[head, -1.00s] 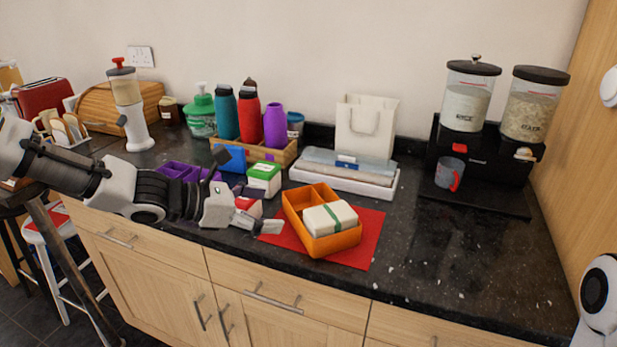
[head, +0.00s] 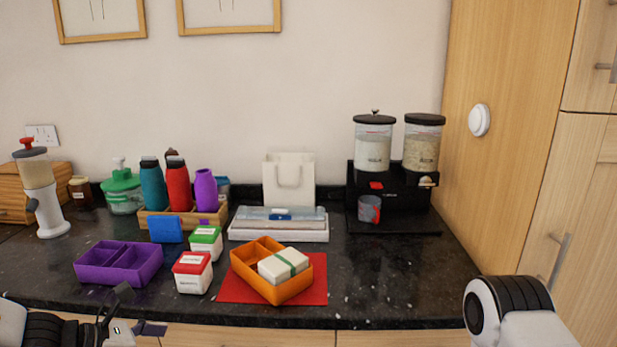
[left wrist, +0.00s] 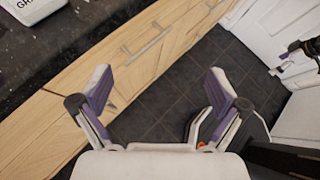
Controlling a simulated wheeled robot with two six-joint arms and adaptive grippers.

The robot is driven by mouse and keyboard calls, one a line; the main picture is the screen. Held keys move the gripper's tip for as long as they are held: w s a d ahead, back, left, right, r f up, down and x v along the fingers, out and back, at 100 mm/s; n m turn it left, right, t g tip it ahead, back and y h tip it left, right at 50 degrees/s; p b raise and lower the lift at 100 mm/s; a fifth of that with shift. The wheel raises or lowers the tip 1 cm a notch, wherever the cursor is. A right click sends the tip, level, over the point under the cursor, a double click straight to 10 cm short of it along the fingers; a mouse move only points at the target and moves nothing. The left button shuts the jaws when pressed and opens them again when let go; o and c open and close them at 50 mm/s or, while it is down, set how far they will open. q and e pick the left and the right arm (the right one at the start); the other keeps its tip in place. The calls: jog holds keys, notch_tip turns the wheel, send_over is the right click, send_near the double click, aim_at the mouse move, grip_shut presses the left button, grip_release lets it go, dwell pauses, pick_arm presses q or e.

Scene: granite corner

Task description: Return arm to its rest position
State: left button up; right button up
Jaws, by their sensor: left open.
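My left gripper (head: 138,311) is at the bottom left of the head view, in front of the counter's front edge and below the purple box. In the left wrist view the left gripper (left wrist: 158,88) shows its two purple-padded fingers wide apart, with nothing between them. Cupboard fronts and dark floor tiles lie beyond the fingers. My left arm enters the head view low at the left. Part of my right arm shows at the lower right of the head view, but its gripper is out of that view.
The counter (head: 385,290) holds a purple divided box (head: 118,278), a red-lidded tub (head: 193,273), a green-lidded tub (head: 206,242) and an orange box (head: 247,278) with a white banded pack (head: 283,265) on a red mat (head: 318,290). A dispenser (head: 393,190) stands behind. The counter's right front is clear.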

pick_arm(q)
jog(key=s+d+f+n+g+y, duration=0.25)
jog(key=s+f+n, duration=0.55)
jog(key=f, duration=0.4)
jog(key=s+d+f+n+g+y, duration=0.1)
jog(key=s+d+f+n+g, duration=0.4)
jog(key=s+f, duration=0.7)
jog(key=s+a+f+n+y, duration=0.2)
jog(key=s+a+n, duration=0.1)
jog(key=n, duration=1.3)
jog(key=s+a+f+n+y, duration=0.3)
jog(key=a+n, duration=0.2)
jog(key=n, duration=1.1)
jog(key=shift+s+a+f+n+t+p, duration=0.2)
jog(key=shift+a+f+n+t+p, duration=0.1)
jog(key=shift+f+t+p, duration=0.1)
